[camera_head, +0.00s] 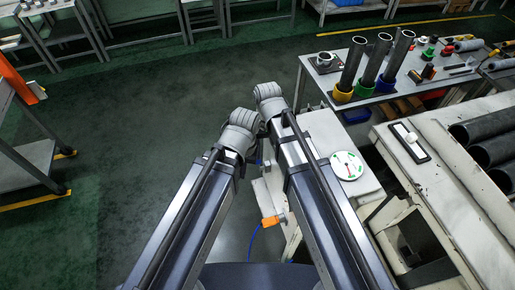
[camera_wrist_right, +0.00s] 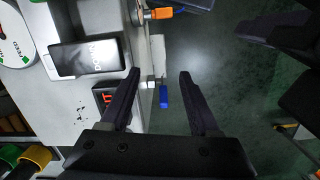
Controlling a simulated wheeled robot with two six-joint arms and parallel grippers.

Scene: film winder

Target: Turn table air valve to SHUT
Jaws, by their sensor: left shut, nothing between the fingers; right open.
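A small blue handle (camera_wrist_right: 163,97) sits by a pale metal fitting (camera_wrist_right: 151,85) at the side edge of the white table (camera_wrist_right: 90,15); I take it for the air valve. It also shows as a blue spot in the head view (camera_head: 259,162). My right gripper (camera_wrist_right: 160,76) is open. In the right wrist view the handle appears between its two fingers, with no clear contact. My left gripper (camera_head: 260,135) is shut and empty, apart from the valve; its fingers are mostly hidden in the head view. An orange piece (camera_wrist_right: 160,13) on a metal fitting is farther along the same edge.
A blue hose (camera_head: 253,238) hangs below the orange piece. A dark plate with white lettering (camera_wrist_right: 88,58) and a round green-and-white disc (camera_head: 346,165) lie on the tabletop. A cream machine (camera_head: 455,150) stands to the right.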

